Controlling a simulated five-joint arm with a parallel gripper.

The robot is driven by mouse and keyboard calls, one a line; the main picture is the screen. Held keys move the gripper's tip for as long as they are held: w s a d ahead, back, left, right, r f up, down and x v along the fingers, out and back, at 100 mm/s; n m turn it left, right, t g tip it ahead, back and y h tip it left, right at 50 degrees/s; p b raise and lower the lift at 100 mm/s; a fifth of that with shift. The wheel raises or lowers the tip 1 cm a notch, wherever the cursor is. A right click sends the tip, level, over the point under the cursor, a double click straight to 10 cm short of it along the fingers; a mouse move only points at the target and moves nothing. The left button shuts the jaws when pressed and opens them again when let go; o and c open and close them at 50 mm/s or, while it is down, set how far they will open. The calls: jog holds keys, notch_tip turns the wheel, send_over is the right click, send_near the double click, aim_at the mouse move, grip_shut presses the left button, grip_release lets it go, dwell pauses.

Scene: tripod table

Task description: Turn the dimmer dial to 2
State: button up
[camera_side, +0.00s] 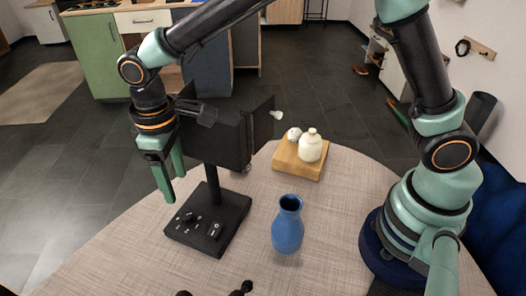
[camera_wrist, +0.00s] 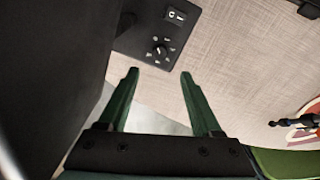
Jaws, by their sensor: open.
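The dimmer dial (camera_side: 188,217) is a small dark knob on the black base (camera_side: 232,238) of a desk lamp. In the wrist view the dial (camera_wrist: 159,51) has a light pointer line, with small white marks around it too small to read. A rocker switch (camera_side: 215,231) is beside it, also visible in the wrist view (camera_wrist: 175,15). My gripper (camera_side: 174,187) is open and empty, its green fingers pointing down above the base's left side. In the wrist view the fingertips (camera_wrist: 159,74) are apart, with the dial just beyond the gap between them. Neither finger appears to touch it.
The black lamp head (camera_side: 222,138) stands close to the right of my gripper. A blue vase (camera_side: 288,226) is right of the base. A wooden board (camera_side: 290,166) with a white bottle (camera_side: 311,146) is behind.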

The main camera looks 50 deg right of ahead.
aim_at(186, 215)
notch_tip(186, 215, down, 10)
jog(key=shift+f, duration=0.1)
dwell(0.4)
grip_shut()
